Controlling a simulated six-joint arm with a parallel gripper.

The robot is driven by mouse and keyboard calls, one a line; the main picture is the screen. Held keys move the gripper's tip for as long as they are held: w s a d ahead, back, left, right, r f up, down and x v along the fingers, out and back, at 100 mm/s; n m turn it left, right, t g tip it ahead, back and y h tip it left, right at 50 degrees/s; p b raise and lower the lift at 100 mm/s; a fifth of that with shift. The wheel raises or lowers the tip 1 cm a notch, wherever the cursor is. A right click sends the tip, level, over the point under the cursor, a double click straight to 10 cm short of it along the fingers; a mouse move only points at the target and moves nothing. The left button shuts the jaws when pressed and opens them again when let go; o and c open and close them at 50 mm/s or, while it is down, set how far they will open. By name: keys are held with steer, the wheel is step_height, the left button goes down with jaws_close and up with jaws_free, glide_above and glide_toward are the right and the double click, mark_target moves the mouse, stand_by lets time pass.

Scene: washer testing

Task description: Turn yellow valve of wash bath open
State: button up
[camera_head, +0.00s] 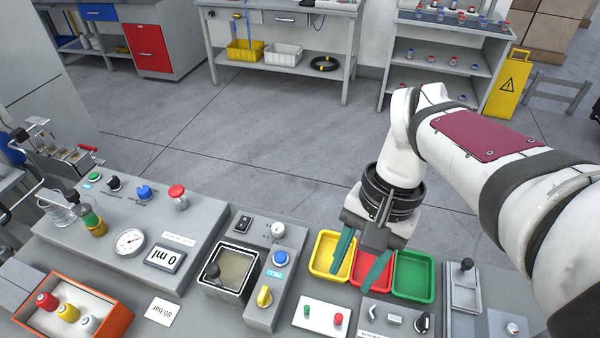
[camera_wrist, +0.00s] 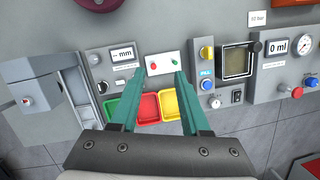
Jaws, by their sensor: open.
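The yellow valve (camera_head: 264,296) is a small knob on the grey panel to the right of the wash bath (camera_head: 229,268), below a blue button (camera_head: 280,258). In the wrist view the yellow valve (camera_wrist: 207,86) lies right of my fingertips, and the square wash bath (camera_wrist: 238,62) is farther right. My gripper (camera_head: 350,281) has two teal fingers, spread apart with nothing between them. It hangs above the yellow and red trays, to the right of the valve and apart from it. It also shows in the wrist view (camera_wrist: 160,73). I cannot tell the valve's exact setting.
Yellow (camera_head: 321,264), red (camera_head: 366,277) and green (camera_head: 414,284) trays lie under and beside my gripper. A box with green and red buttons (camera_head: 322,315) stands in front of them. A gauge panel (camera_head: 131,241) is left of the bath. Open floor lies behind the bench.

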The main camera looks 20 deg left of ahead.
steer(key=w+a+n+g, duration=0.1)
steer(key=w+a, duration=0.3)
steer(key=a, duration=0.2)
steer(key=n+g+h, duration=0.1)
steer(key=n, duration=0.1)
glide_toward(263, 292)
steer(key=x, duration=0.8)
steer(key=shift+s+f, duration=0.1)
steer(key=shift+f, duration=0.3)
jaws_close()
